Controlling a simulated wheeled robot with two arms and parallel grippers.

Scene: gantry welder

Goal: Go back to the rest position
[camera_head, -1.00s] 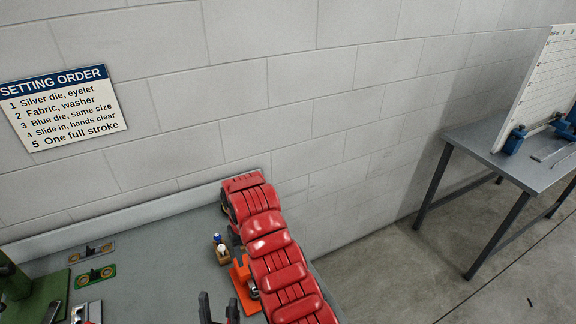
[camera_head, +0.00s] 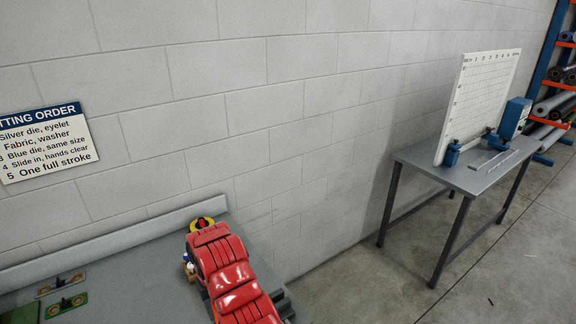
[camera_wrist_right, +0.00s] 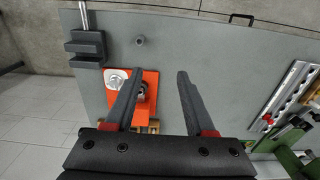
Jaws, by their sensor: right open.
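My right gripper (camera_wrist_right: 160,76) shows in the right wrist view with its two dark fingers apart and nothing between the tips. It is over the grey bench top (camera_wrist_right: 215,60). An orange plate (camera_wrist_right: 118,110) with metal parts on it lies beneath and beside the left finger, partly hidden by it; I cannot tell the height between them. In the head view my red arm covers part of the bench, and no gripper fingers show there. My left gripper is in neither view.
A dark stepped block (camera_wrist_right: 86,48) and a slotted metal rail (camera_wrist_right: 290,97) flank the gripper. In the head view, small bottles (camera_head: 188,265) stand close beside my arm. A wall sign (camera_head: 42,145) hangs left. A side table (camera_head: 470,172) holds a white gridded board (camera_head: 480,100).

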